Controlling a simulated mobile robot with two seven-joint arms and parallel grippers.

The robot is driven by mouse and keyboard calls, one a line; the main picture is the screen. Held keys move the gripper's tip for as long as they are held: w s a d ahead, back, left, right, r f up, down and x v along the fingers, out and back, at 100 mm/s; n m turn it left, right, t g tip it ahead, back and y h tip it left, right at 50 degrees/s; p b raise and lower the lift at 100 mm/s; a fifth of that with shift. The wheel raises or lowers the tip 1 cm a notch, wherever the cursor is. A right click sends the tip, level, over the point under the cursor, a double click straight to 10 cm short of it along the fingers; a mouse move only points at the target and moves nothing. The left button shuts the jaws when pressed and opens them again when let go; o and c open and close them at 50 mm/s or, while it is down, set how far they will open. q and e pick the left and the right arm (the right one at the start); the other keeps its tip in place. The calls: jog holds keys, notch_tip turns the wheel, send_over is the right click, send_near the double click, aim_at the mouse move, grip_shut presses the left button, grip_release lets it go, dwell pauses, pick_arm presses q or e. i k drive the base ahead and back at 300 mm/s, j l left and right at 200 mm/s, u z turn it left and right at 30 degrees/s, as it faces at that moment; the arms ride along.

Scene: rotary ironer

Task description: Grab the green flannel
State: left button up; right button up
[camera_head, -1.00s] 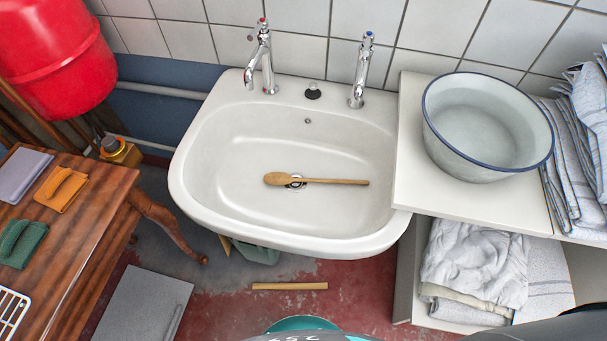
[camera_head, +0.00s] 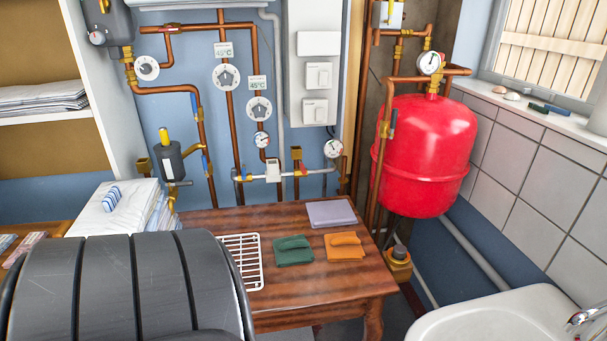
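The green flannel (camera_head: 293,251) lies folded on the brown wooden table (camera_head: 335,287). It sits between a white wire rack (camera_head: 243,258) on its left and an orange flannel (camera_head: 345,246) on its right. A grey-purple folded cloth (camera_head: 331,213) lies behind the orange one. Neither of my grippers shows in the view.
A dark ribbed cylinder (camera_head: 150,290) fills the lower left foreground. Copper pipes and dials (camera_head: 226,77) line the wall behind the table. The table's front right is clear.

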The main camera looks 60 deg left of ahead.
aim_at(292, 249)
jog(key=u, duration=2.05)
